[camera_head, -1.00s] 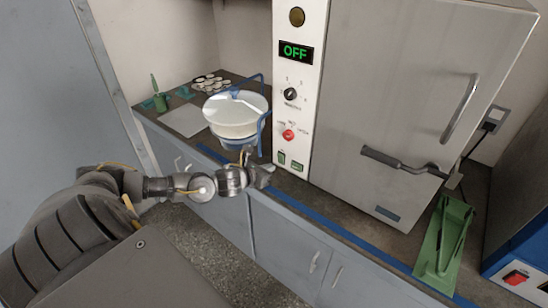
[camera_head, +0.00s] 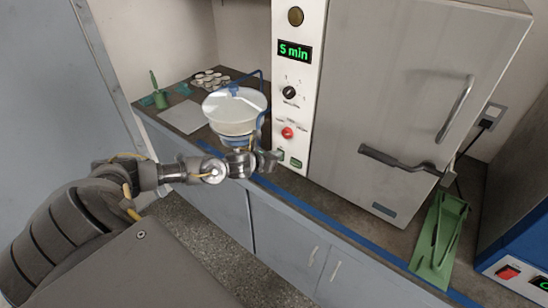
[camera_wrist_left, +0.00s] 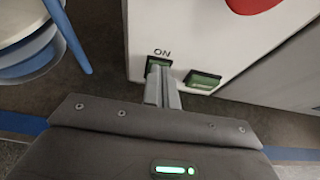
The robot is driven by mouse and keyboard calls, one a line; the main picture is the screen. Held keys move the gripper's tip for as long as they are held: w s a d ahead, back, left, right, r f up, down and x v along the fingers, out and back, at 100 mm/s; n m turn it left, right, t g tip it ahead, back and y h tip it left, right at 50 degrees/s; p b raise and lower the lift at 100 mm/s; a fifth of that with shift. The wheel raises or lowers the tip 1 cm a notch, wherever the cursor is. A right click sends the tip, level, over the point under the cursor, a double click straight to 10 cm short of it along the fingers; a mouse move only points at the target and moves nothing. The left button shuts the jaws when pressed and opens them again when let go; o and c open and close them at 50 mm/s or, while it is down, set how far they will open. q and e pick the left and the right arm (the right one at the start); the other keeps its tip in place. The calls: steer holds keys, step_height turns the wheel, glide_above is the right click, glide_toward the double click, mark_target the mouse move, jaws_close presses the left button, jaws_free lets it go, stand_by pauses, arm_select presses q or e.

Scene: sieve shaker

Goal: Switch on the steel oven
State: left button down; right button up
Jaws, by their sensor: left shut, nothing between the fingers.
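The steel oven (camera_head: 410,90) stands on the bench with its door closed. Its white control panel (camera_head: 308,75) carries a display (camera_head: 294,51) reading "5 min" in green, a black knob (camera_head: 289,92) and a red knob (camera_head: 287,132). Two green buttons sit low on the panel; the left one, the ON button (camera_wrist_left: 160,56), is under its "ON" label, and the other button (camera_wrist_left: 203,80) is to its right. My left gripper (camera_head: 274,158) is shut and empty. In the left wrist view its fingertips (camera_wrist_left: 161,68) are at the ON button, seemingly touching it. My right gripper is not in view.
A white bowl-like vessel (camera_head: 235,108) with a blue frame stands close left of the gripper. A green stand (camera_head: 437,235) is right of the oven, beside a blue machine (camera_head: 515,255). Small cups (camera_head: 210,78) sit at the back left.

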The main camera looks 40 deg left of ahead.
arm_select(q)
steer(key=shift+r+p, duration=0.5)
steer(key=shift+r, duration=0.3)
steer(key=b+v, duration=0.3)
steer(key=v, duration=1)
steer(key=shift+r, duration=0.3)
steer(key=shift+w, duration=0.1)
